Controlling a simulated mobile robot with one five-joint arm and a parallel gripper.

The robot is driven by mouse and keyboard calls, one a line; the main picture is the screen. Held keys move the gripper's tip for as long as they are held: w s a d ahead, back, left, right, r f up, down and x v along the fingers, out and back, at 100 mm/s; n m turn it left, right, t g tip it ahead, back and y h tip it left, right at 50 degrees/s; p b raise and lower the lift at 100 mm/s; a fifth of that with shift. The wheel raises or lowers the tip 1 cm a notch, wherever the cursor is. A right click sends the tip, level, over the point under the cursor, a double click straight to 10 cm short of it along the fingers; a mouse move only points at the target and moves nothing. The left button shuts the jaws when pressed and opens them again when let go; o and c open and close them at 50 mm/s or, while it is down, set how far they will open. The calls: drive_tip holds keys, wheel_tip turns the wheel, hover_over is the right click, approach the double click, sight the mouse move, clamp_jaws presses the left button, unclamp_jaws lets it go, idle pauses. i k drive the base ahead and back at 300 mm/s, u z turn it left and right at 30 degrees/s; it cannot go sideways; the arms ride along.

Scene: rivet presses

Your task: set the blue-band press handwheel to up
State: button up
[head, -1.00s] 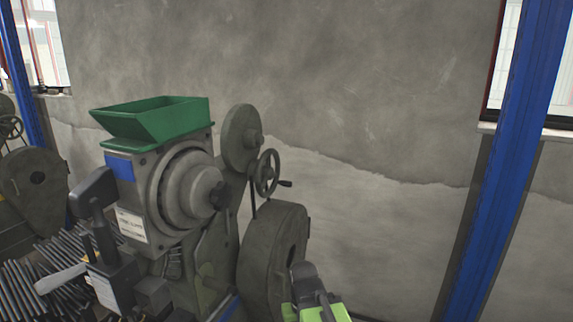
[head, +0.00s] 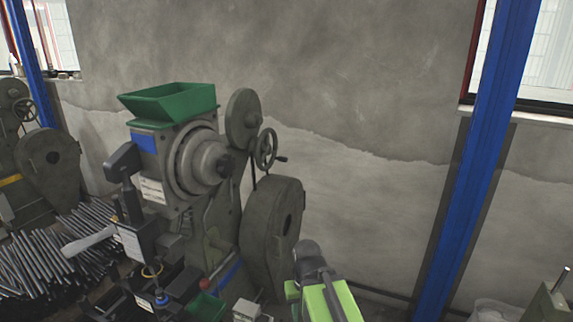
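The blue-band press (head: 190,165) stands left of centre, with a blue band (head: 144,142) on its grey head under a green hopper (head: 168,103). Its small dark spoked handwheel (head: 266,148) is on the right side, in front of the wall. The wheel's crank handle (head: 282,159) points right and slightly down. Part of my arm (head: 325,298), lime green and dark grey, shows at the bottom, right of the press and below the handwheel, apart from it. No gripper fingers can be made out.
A large grey flywheel guard (head: 272,225) sits below the handwheel. Another press (head: 45,165) with a yellow band and its own handwheel (head: 25,110) stands at left. Rods (head: 40,260) lie between. A blue post (head: 480,150) is at right; the floor between is partly hidden.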

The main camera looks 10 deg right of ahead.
sight(265, 149)
drive_tip(key=z, duration=0.65)
drive_tip(key=i, duration=0.8)
drive_tip(key=u, duration=2.05)
